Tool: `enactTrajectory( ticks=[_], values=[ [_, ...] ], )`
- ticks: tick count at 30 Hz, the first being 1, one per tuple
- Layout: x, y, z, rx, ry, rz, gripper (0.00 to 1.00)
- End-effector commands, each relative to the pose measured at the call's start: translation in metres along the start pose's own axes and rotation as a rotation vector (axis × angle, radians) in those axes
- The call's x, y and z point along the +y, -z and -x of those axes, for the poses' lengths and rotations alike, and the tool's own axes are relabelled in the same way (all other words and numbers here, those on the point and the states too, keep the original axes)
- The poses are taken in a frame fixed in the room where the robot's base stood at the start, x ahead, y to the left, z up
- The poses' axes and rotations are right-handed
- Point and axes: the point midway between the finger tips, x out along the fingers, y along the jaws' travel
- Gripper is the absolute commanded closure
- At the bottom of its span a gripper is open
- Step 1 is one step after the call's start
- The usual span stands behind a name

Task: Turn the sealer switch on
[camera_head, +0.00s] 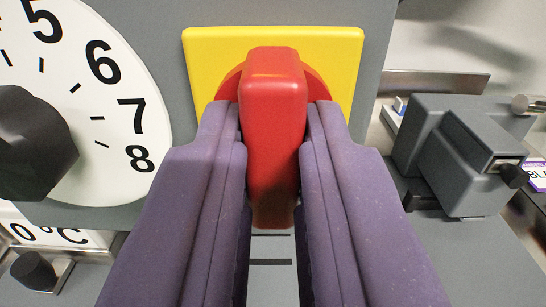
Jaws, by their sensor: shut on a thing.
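The sealer switch is a red handle (273,92) on a yellow square plate (205,55), fixed to a grey panel (300,12). The handle stands upright in the picture, its long bar pointing down between my fingers. My gripper (272,125) has its two purple fingers on the left and right sides of the handle, shut on it. The fingers hide part of the round red base and the lower plate. A short dark mark (270,262) shows on the panel below the handle.
A white dial (100,120) with numbers 5 to 8 and a black knob (32,145) sits close on the left. A small black knob (35,271) is at lower left. A grey block device (465,160) stands on the right, beyond the panel edge.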

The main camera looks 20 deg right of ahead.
Motion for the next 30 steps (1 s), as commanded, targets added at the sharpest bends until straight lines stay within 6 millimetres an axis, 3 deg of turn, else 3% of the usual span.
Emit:
enactTrajectory(
  ticks=[14,15,18,26,30],
  values=[
    [0.000,-0.003,0.001,-0.007,0.001,-0.013,1.00],
    [0.000,-0.003,0.001,-0.007,0.001,-0.013,0.78],
    [0.000,-0.002,0.000,-0.006,0.000,-0.013,0.57],
    [0.000,-0.001,0.001,-0.003,0.000,-0.013,0.57],
    [-0.001,0.000,0.012,-0.004,0.001,-0.014,0.57]
  ],
)
